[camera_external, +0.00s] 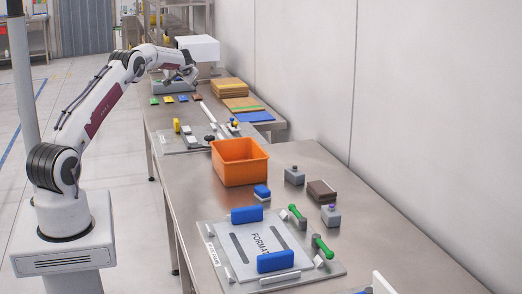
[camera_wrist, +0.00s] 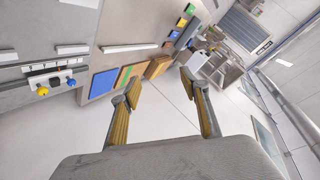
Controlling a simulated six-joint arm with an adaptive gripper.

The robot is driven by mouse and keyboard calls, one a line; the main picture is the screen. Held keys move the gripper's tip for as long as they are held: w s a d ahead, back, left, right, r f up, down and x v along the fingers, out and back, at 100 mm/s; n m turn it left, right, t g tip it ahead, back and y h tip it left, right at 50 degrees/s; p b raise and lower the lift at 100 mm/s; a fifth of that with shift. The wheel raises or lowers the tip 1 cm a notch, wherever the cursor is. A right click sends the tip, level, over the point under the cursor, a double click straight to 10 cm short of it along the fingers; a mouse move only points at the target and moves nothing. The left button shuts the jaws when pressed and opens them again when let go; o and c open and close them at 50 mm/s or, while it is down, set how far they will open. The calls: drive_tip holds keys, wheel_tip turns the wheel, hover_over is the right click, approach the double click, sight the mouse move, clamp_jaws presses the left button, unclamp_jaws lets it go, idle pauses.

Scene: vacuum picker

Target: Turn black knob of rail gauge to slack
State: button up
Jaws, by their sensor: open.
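The rail gauge (camera_wrist: 40,73) is at the left of the wrist view, a pale rail with yellow, black and blue knobs along it. Its black knob (camera_wrist: 55,82) sits between the yellow knob (camera_wrist: 43,90) and the blue knob (camera_wrist: 71,83). The knob's setting is too small to read. In the external view a small black knob (camera_external: 209,138) shows on the plate behind the orange bin. My gripper (camera_wrist: 160,86) is open and empty, its fingers apart, and well away from the gauge. In the external view the arm reaches over the back table.
An orange bin (camera_external: 239,163) stands on the front table near the gauge plate. A format plate (camera_external: 235,256) with blue blocks and green handles lies nearer. Coloured boards (camera_external: 240,104) lie on the back table, and a white box (camera_external: 198,47) stands behind.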

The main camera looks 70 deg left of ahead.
drive_tip(key=w+a+r+m+t+y, duration=0.1)
drive_tip(key=w+a+r+m+t, duration=0.1)
drive_tip(key=w+r+m+t, duration=0.3)
drive_tip(key=w+d+r+m+t+h, duration=0.1)
drive_tip(key=w+d+m+t+h, duration=0.3)
drive_tip(key=m, duration=0.9)
drive_tip(key=m+g+h, duration=0.7)
drive_tip(key=m+h, duration=0.2)
drive_tip(key=m, duration=1.6)
approach(209, 136)
drive_tip(key=shift+d, duration=0.1)
drive_tip(key=shift+f, duration=0.1)
drive_tip(key=shift+x, duration=3.85)
drive_tip(key=shift+d, duration=0.1)
